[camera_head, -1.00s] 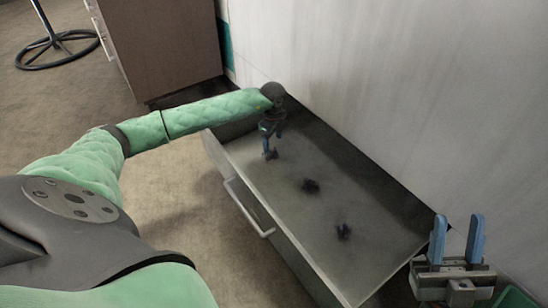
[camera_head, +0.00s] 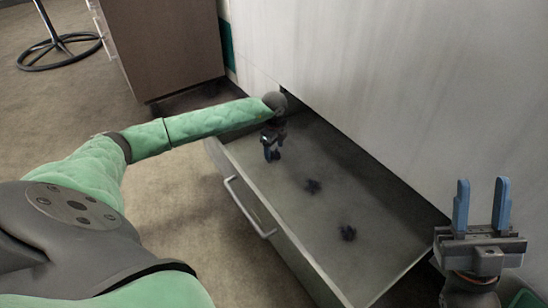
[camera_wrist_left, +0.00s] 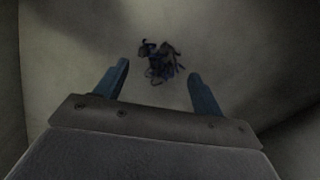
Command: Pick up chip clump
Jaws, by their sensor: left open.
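My left gripper (camera_head: 270,152) is low over the drawer's far left part, pointing down. In the left wrist view, a dark bluish clump (camera_wrist_left: 161,62) lies beyond the tips of the open left gripper (camera_wrist_left: 158,78), roughly centred between them, and nothing is held. My right gripper (camera_head: 482,208) is at the right, beside the drawer, its two blue fingers up, apart and empty.
The drawer's front has a metal handle (camera_head: 248,208). A pale cabinet face (camera_head: 400,90) rises behind the drawer. A brown cabinet (camera_head: 165,45) and a round stand base (camera_head: 58,52) are at the back left. The floor (camera_head: 190,215) left of the drawer is clear.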

